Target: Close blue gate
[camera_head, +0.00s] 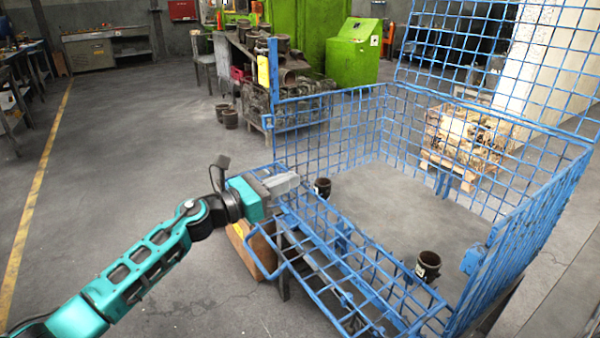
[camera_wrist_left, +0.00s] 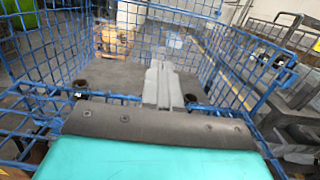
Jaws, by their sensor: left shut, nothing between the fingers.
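The blue gate (camera_head: 341,238) is the wire-mesh front section of a blue mesh cage (camera_head: 340,97). It looks folded down and outward on the near side, leaving that side of the cage low. My left gripper (camera_head: 293,182) is shut and empty at the gate's far left end, close to its bars. I cannot tell whether it touches them. In the left wrist view the closed fingers (camera_wrist_left: 163,88) point into the cage, with mesh walls (camera_wrist_left: 60,42) around. My right gripper is not in view.
Dark cylindrical pots (camera_head: 428,264) (camera_head: 322,187) stand at the cage's near side. A wooden block (camera_head: 250,247) is below my left gripper. A stacked pallet (camera_head: 462,140) stands behind the cage, and a green machine (camera_head: 353,50) farther back. The floor at left is clear.

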